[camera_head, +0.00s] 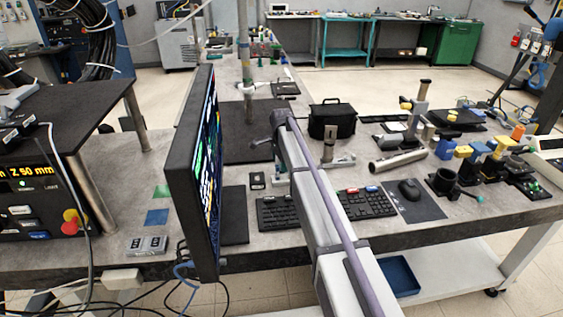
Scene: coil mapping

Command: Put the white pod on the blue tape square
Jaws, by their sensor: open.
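I cannot surely pick out the white pod. A small white piece (247,90) sits around the vertical pole at the back, but I cannot tell whether it is the pod. My arm rises from the bottom middle to a joint near the table's centre.
A monitor (193,170) stands right of the blue square. A grey switch box (147,245) lies just in front of it, and a control box (30,200) is at the left. Keyboards (367,204), a mouse (409,189), a black case (332,120) and several fixtures crowd the right side.

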